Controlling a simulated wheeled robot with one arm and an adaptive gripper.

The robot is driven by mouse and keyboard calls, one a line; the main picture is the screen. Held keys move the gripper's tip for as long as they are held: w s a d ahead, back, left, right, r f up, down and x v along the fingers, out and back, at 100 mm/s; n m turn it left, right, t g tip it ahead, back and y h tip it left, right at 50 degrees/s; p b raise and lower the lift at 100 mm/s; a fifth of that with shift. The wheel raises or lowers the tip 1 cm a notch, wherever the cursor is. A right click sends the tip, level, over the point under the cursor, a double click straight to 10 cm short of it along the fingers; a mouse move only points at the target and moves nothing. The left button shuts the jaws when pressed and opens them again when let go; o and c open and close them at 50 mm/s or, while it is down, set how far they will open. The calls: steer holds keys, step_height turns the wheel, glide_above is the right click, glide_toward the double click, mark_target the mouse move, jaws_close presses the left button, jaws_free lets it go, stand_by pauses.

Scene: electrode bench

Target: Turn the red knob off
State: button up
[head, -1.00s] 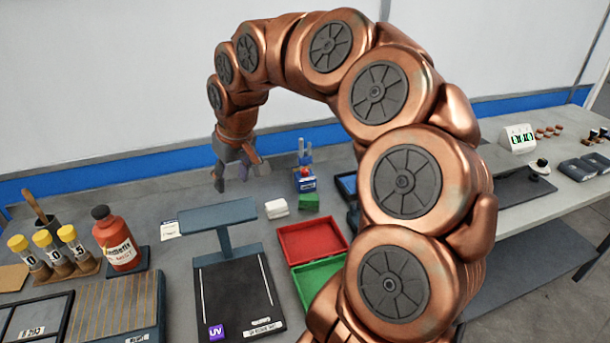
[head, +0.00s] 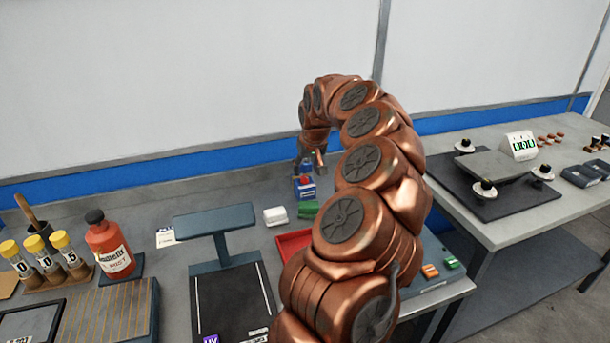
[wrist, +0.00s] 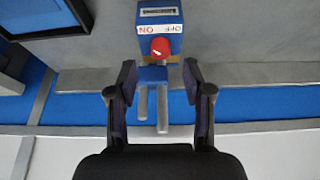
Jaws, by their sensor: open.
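The red knob (wrist: 161,47) sits on the face of a blue box (wrist: 160,17) in the wrist view, beside a white label with ON to the left and OFF to the right. A small white mark shows at the knob's lower left. In the head view the knob (head: 304,181) shows small on the blue box (head: 306,193) at the back of the bench. My gripper (wrist: 160,80) is open, its fingers to either side of the knob's line in the picture and apart from it. In the head view my gripper (head: 308,168) is just above and behind the box.
Two grey prongs (wrist: 152,108) stand out from the box between my fingers in the wrist view. Near the box are a green block (head: 308,209), a white block (head: 275,215) and a red tray (head: 290,242). A dark lamp stand (head: 215,220) is to the left.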

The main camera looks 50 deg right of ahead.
mark_target(304, 177)
steer(key=shift+x, duration=2.1)
steer(key=shift+a, duration=0.1)
jaws_close()
